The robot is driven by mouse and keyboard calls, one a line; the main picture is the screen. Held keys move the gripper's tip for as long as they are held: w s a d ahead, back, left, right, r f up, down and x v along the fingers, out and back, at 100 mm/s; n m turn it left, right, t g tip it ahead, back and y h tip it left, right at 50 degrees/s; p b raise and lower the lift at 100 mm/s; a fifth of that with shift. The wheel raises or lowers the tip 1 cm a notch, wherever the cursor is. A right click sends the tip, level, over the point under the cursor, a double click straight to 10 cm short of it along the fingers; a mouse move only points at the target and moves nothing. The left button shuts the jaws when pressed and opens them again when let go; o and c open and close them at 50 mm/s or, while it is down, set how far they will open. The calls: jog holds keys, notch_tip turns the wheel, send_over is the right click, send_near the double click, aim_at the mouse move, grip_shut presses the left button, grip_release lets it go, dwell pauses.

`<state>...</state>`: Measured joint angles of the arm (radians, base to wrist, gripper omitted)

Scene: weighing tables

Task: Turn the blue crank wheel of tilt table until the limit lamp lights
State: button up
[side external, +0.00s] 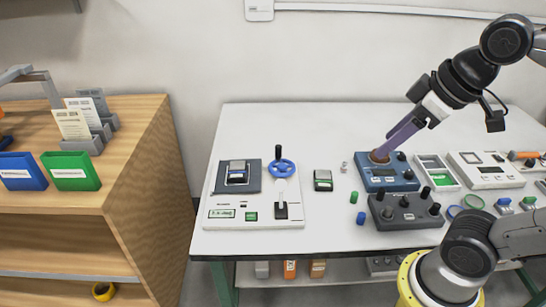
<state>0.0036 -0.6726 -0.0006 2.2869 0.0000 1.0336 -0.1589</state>
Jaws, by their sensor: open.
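The tilt table (254,212) is a white-based unit on the left of the bench. Its blue crank wheel (281,168) has an upright black knob at the back of the rim. A grey plate (229,189) on the unit carries a small dark-and-white device. A green display (221,213) and a small green patch (251,216) sit on its front; I cannot tell which part is the limit lamp or whether it is lit. My gripper (428,113) is open, high and right of the wheel, well apart from it. A purple bar slants down from it towards a blue box.
The blue box (388,182) and a dark control box (405,213) with black knobs stand right of centre. A small green-and-white device (323,181) stands right of the wheel. A green cylinder (354,197) and a blue one (360,218) stand nearby. A wooden shelf (140,180) is at left.

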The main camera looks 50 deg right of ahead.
jog(key=w+r+n, duration=0.1)
jog(key=w+r, duration=0.5)
jog(key=w, duration=0.3)
jog(key=g, duration=0.6)
send_over(278, 146)
notch_tip(278, 146, down, 18)
jog(key=shift+n, duration=0.3)
notch_tip(278, 146, down, 13)
jog(key=shift+s+r, duration=0.1)
jog(key=shift+r, duration=0.05)
jog(key=shift+c, duration=0.2)
grip_shut()
